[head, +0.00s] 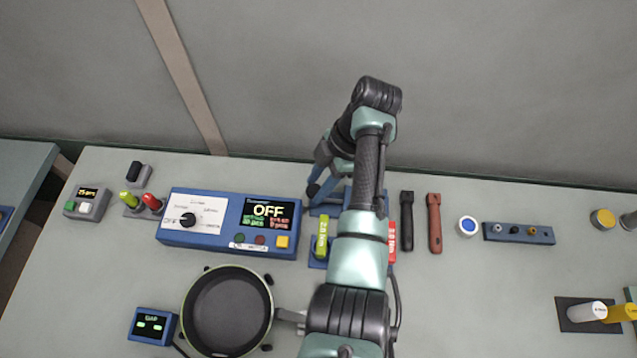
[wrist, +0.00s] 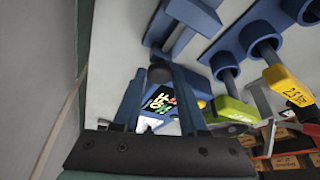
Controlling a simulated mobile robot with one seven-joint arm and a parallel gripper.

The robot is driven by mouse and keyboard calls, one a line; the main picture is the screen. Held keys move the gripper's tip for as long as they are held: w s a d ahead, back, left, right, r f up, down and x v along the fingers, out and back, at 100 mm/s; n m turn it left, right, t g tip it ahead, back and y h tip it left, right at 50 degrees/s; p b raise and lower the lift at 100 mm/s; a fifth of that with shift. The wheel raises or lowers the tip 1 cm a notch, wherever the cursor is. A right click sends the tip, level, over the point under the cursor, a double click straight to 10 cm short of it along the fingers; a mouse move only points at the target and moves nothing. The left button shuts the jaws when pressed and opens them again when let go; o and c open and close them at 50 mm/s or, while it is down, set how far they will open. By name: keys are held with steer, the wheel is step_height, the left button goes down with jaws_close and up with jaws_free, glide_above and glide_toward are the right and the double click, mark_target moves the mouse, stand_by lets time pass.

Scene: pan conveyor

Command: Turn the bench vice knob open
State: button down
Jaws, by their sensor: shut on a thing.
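The blue bench vice (head: 326,209) stands at the back of the bench, mostly hidden in the head view by my arm. In the wrist view its blue frame (wrist: 190,12) is at the top, with a dark round knob (wrist: 159,73) below it. My gripper (wrist: 160,84) has its two blue fingers on either side of that knob and is shut on it.
A blue control box (head: 228,223) reading OFF stands left of the vice. A green-handled tool (head: 321,238) and a red one (head: 392,242) flank my arm. A black pan (head: 228,312) lies in front. Black (head: 407,222) and brown (head: 434,222) handles lie to the right.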

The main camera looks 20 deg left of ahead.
stand_by(0.3)
steer(key=shift+c, duration=2.2)
jaws_free()
steer(key=p+v, duration=0.3)
steer(key=v, duration=1)
steer(key=shift+f, duration=0.1)
